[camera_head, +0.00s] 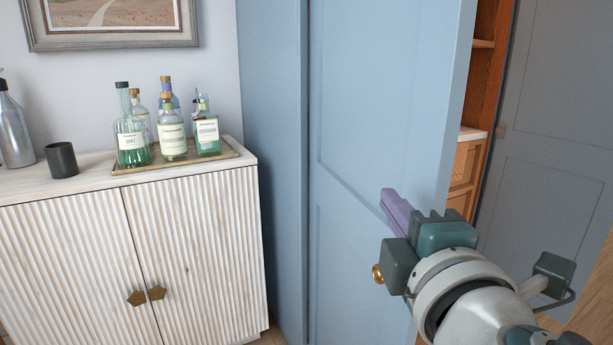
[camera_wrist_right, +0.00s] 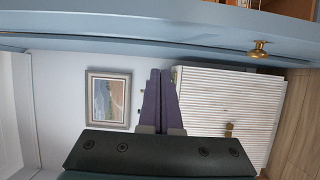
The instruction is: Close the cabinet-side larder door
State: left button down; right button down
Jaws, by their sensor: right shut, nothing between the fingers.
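The cabinet-side larder door (camera_head: 385,95) is a pale blue panelled door, standing partly open beside the white cabinet. Wooden larder shelves show past its right edge. Its brass knob (camera_head: 377,274) shows low in the head view, beside my gripper. My right gripper (camera_head: 391,198) has purple fingers, shut and empty, in front of the door's panelled face. In the right wrist view the fingertips (camera_wrist_right: 160,72) point up at the door (camera_wrist_right: 190,30), with the knob (camera_wrist_right: 258,50) off to their right. I cannot tell whether they touch the door. My left gripper is not in view.
A white ribbed cabinet (camera_head: 75,260) stands at left, bearing a tray (camera_head: 180,164) of several bottles, a dark cup (camera_head: 61,160) and a metal bottle (camera_head: 14,125). A framed picture (camera_head: 110,42) hangs above. Another larder door (camera_head: 560,140) stands at right.

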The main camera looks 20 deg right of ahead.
aim_at(415, 192)
jog(key=w+d, duration=0.1)
jog(key=d, duration=0.1)
jog(key=w+d+p, duration=0.1)
jog(key=d, duration=0.1)
jog(key=shift+w, duration=0.35)
jog(key=shift+s+d, duration=0.1)
jog(key=shift+d, duration=0.45)
jog(key=shift+d+f, duration=0.1)
